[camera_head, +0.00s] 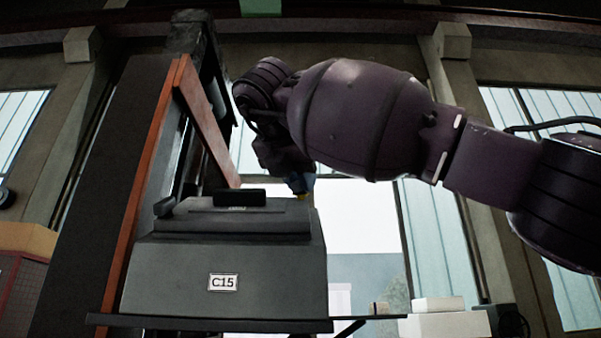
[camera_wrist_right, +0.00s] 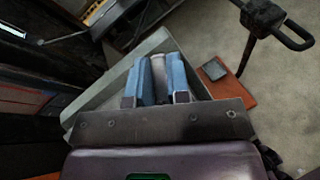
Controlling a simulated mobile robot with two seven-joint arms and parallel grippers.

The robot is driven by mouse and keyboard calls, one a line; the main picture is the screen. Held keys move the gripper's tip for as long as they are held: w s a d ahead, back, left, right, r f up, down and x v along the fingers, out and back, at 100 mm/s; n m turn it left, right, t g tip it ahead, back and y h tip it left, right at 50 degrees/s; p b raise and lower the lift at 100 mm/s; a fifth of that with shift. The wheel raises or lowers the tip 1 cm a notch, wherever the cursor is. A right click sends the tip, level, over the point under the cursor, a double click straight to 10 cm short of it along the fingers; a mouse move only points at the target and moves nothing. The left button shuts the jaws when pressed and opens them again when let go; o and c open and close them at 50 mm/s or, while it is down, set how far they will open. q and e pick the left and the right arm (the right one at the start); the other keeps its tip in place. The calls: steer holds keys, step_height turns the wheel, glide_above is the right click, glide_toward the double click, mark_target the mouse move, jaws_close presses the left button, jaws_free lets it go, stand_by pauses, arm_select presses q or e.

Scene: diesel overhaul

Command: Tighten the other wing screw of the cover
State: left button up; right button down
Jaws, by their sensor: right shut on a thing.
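The grey C15 housing (camera_head: 225,265) stands on a dark shelf, with its cover (camera_head: 235,222) on top and a black handle (camera_head: 239,197) on the cover. In the right wrist view the blue fingers (camera_wrist_right: 161,82) are closed on a narrow grey piece (camera_wrist_right: 159,72). Whether it still sits in the cover is hidden by the fingers. The other wing screw cannot be made out. My left gripper is not in view.
An orange-edged dark post (camera_head: 150,170) rises behind and left of the housing. White boxes (camera_head: 440,320) stand at the lower right. In the right wrist view an orange plate (camera_wrist_right: 238,90) and a black stand (camera_wrist_right: 262,20) are on the floor to the right.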

steer(key=m+g+h+p, duration=0.1)
steer(key=m, duration=0.2)
steer(key=shift+r+h, duration=0.15)
steer(key=shift+h, duration=0.15)
steer(key=shift+m+g+h+p, duration=0.45)
steer(key=shift+m+g, duration=0.25)
steer(key=shift+m, duration=0.4)
steer(key=shift+f, duration=0.2)
steer(key=shift+r+m+g+h+p, duration=0.1)
steer(key=shift+m+g+h+p, duration=0.25)
steer(key=shift+m, duration=0.65)
steer(key=shift+m+g+h, duration=0.3)
steer(key=shift+m+g, duration=0.85)
steer(key=shift+m, duration=0.45)
